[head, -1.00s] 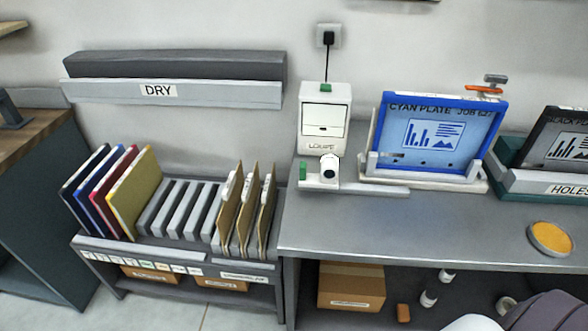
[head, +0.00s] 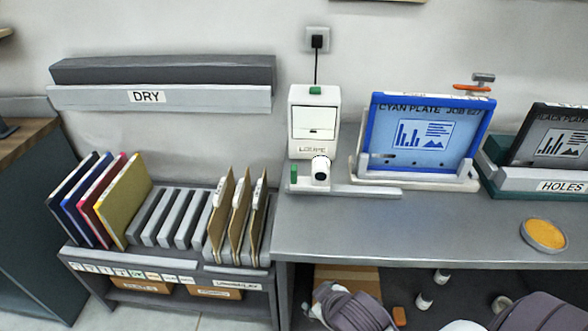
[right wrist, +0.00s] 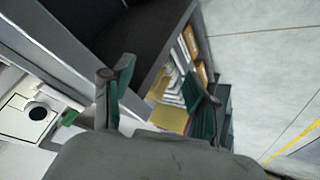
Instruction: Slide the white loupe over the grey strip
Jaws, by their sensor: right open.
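The white loupe (head: 320,172), a small cylinder with a dark lens, sits at the front of the white box labelled LOUPE. It is at the left end of a light grey strip (head: 372,191) that lies along the bench to the right. In the right wrist view, a white part with a dark round lens (right wrist: 38,112) at the lower left looks like the loupe. My right gripper (right wrist: 158,88) is open and empty, with its dark green fingers spread apart and clear of the loupe. My left gripper does not show.
The blue-framed cyan plate (head: 425,135) stands in its holder just right of the loupe. A dark plate (head: 556,140) in a HOLES holder and an orange disc (head: 543,233) are further right. A rack of folders (head: 160,215) stands left.

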